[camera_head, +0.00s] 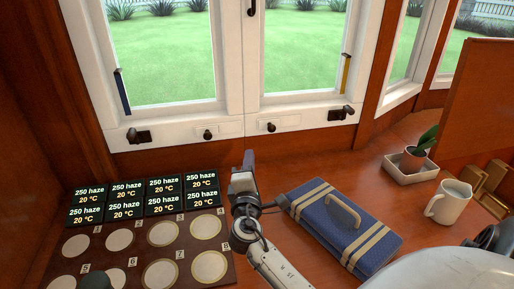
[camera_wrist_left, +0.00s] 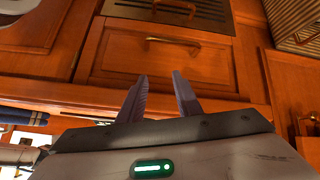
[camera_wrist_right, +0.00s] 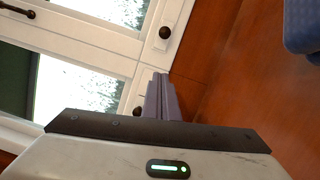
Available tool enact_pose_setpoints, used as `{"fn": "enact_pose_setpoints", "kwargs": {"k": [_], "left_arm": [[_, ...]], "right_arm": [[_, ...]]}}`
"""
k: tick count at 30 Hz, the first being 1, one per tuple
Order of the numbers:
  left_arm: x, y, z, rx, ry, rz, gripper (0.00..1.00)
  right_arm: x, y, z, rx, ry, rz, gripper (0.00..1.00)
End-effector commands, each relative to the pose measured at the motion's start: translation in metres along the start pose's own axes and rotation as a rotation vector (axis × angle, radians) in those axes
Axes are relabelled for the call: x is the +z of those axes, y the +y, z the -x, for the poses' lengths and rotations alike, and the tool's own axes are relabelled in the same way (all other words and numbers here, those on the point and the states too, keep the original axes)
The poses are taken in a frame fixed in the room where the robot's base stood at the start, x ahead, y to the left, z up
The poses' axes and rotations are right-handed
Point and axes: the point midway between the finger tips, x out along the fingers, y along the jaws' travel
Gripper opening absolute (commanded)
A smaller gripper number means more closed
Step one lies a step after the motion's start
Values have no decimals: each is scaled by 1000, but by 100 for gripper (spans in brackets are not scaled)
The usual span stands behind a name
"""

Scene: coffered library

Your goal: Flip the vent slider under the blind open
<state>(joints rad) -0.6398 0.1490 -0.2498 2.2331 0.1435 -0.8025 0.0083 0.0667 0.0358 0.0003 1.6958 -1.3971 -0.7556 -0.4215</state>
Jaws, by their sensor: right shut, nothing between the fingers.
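Two vent sliders with dark knobs sit on the white sill rail below the window: a left one (camera_head: 208,134) and a right one (camera_head: 270,127). In the right wrist view the right knob (camera_wrist_right: 165,32) and the partly hidden left knob (camera_wrist_right: 137,112) show. I cannot make out a blind for certain; a blue strip (camera_head: 121,90) and a yellow strip (camera_head: 345,73) are on the window frames. My right gripper (camera_head: 248,158) is shut and empty, just below the rail between the knobs, apart from both. My left gripper (camera_wrist_left: 160,90) is open and empty, facing a wooden drawer.
Dark window latches (camera_head: 138,136) sit at the rail's ends. A blue striped case (camera_head: 345,225) lies right of my right arm. Several display tiles (camera_head: 125,190) and a board of discs (camera_head: 215,228) are at left. A white jug (camera_head: 449,203) and potted plant (camera_head: 413,158) stand right.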

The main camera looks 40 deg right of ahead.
Motion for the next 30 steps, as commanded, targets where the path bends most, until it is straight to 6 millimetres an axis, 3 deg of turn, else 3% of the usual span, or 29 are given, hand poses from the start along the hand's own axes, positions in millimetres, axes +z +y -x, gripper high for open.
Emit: {"fn": "enact_pose_setpoints", "kwargs": {"k": [14, 21, 30], "left_arm": [[3, 6, -12, 33, -42, -30, 31], [1, 6, -7, 26, -34, -24, 31], [3, 4, -7, 22, -33, -21, 31]], "right_arm": [[1, 0, -95, 3, -3, 0, 0], [33, 1, -101, 1, -2, 1, 0], [40, 0, -102, 1, 0, 1, 0]]}}
